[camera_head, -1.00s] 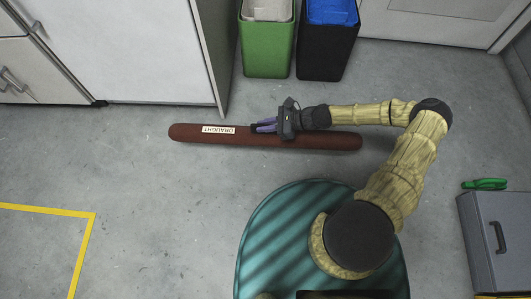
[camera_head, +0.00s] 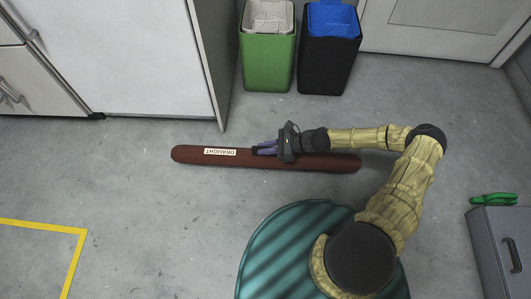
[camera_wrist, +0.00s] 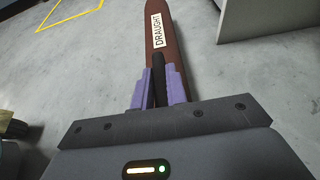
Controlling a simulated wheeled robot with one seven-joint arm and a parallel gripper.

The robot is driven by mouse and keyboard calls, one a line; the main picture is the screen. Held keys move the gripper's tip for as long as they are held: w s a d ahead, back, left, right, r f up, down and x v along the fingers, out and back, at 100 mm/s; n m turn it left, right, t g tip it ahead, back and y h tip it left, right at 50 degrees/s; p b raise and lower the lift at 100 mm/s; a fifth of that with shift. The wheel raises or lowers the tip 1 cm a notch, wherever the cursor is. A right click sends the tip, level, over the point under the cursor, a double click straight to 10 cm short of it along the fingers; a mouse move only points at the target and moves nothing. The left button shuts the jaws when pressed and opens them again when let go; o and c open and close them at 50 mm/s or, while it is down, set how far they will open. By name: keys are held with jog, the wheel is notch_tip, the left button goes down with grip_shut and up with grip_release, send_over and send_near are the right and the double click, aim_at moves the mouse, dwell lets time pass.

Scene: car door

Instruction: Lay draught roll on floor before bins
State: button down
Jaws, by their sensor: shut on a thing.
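The draught roll (camera_head: 200,154) is a long reddish-brown roll with a white "DRAUGHT" label, lying crosswise in front of the bins in the head view. My gripper (camera_head: 266,149) is over its middle, its purple fingers pointing left along the roll. In the wrist view the roll (camera_wrist: 177,30) runs away from me, and my gripper (camera_wrist: 158,92) is shut with a finger on each side of a dark strip on it. I cannot tell whether the roll touches the floor. The green bin (camera_head: 267,65) and the black bin with a blue liner (camera_head: 326,67) stand beyond it.
A white cabinet (camera_head: 150,60) stands at upper left, its panel end close beyond the roll. Yellow floor tape (camera_head: 45,225) is at lower left. Floor between roll and bins is clear.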

jog(key=shift+f+b, duration=1.35)
jog(key=shift+f, duration=0.55)
jog(key=shift+r, duration=0.1)
jog(key=c, duration=1.4)
grip_release()
jog(key=shift+d+r+p, duration=0.15)
jog(key=shift+d+p, duration=0.1)
jog(key=shift+p, duration=0.05)
jog(key=p+v, duration=0.5)
jog(key=v, duration=0.6)
jog(key=shift+d+p, duration=0.25)
jog(key=shift+p, duration=0.05)
